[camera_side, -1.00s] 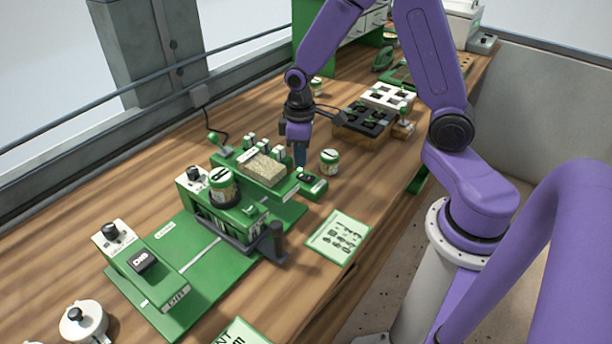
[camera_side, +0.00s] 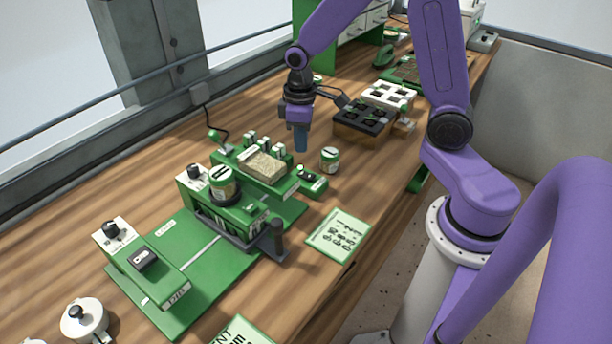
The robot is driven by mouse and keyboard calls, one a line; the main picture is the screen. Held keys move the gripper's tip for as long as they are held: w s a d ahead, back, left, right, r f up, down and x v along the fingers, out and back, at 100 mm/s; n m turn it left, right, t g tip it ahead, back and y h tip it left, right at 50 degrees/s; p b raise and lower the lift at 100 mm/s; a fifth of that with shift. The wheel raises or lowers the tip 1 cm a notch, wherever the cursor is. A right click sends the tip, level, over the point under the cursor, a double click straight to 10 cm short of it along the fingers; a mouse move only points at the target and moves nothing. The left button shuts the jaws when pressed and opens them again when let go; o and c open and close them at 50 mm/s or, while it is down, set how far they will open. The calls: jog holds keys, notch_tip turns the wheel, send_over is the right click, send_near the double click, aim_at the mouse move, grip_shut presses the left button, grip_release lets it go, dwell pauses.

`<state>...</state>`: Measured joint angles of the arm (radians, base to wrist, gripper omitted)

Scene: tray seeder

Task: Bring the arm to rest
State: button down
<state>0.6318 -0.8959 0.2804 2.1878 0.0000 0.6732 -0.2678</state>
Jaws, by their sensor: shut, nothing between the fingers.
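My gripper (camera_side: 301,143) hangs pointing down above the wooden bench, near the middle of the view. Its blue fingers are together with nothing between them. It is behind and left of a small jar with a green label (camera_side: 329,160) and apart from it. The green seeder (camera_side: 175,270) lies below and to the left, with a labelled jar (camera_side: 222,184) standing on it. A tray of pale seed-like material (camera_side: 262,166) sits just left of and below my fingers.
A black cell tray (camera_side: 362,121) and a white cell tray (camera_side: 388,96) stand to the right of my gripper. A printed card (camera_side: 338,235) lies at the bench's front edge. A white lidded pot (camera_side: 84,321) is at bottom left. Bare wood (camera_side: 240,112) shows behind my gripper.

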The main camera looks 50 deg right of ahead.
jog(key=s+a+r+n, duration=0.1)
jog(key=s+r+n, duration=0.1)
jog(key=s, duration=0.5)
jog(key=s+a+r+n, duration=0.2)
jog(key=s, duration=0.6)
jog(key=s+a+r+n, duration=0.2)
jog(key=s+r, duration=0.1)
jog(key=s, duration=0.5)
jog(key=shift+a, duration=0.25)
